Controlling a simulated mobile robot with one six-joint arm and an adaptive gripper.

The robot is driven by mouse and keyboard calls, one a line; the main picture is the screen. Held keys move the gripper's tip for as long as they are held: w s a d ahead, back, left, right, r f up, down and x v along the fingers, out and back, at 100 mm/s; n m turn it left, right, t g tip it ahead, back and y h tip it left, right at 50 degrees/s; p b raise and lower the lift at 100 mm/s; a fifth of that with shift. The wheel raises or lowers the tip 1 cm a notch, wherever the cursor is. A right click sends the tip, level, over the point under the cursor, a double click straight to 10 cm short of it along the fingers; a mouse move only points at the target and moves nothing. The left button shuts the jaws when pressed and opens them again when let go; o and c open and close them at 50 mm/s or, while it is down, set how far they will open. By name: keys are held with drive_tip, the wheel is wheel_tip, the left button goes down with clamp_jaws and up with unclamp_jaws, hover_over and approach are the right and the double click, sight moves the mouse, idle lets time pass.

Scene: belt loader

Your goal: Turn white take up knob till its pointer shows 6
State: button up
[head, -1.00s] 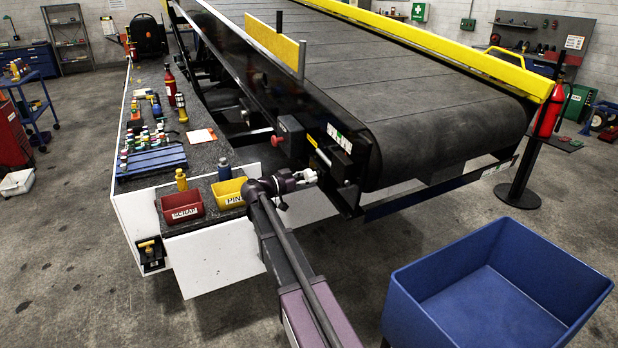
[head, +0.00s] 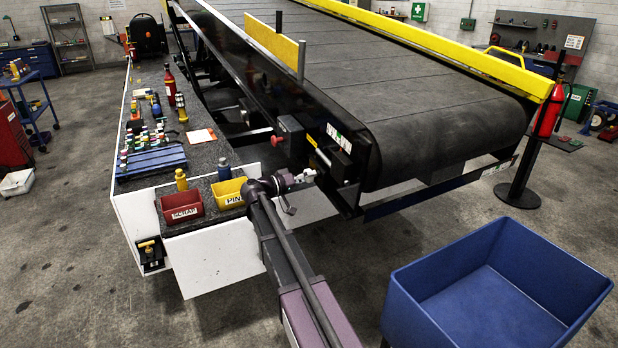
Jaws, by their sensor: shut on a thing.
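My gripper (head: 301,178) is at the near lower corner of the belt loader's side frame, left of the belt's rounded end. It is shut on a small pale thing there, which I take to be the white take up knob (head: 309,174). The gripper and wrist hide most of the knob. Its pointer and the numbers around it are too small and too covered to read. A black block with a white and green label (head: 338,139) sits just above, with a short silver rod (head: 322,157) beside it.
A red knob (head: 277,141) sticks out from a dark box up and left of my gripper. The red scrap bin (head: 183,207) and yellow pin bin (head: 229,194) stand on the bench to the left. A big blue bin (head: 430,300) stands on the floor at right.

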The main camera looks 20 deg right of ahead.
drive_tip(key=n, duration=0.4)
drive_tip(key=shift+n, duration=0.3)
drive_tip(key=n, duration=0.3)
drive_tip(key=shift+n, duration=0.4)
drive_tip(key=o, duration=1.1)
drive_tip(key=shift+r, duration=0.1)
drive_tip(key=shift+o, duration=0.2)
drive_tip(key=shift+a, duration=0.1)
drive_tip(key=a, duration=1.2)
drive_tip(key=shift+s, duration=0.25)
drive_tip(key=shift+d, duration=0.1)
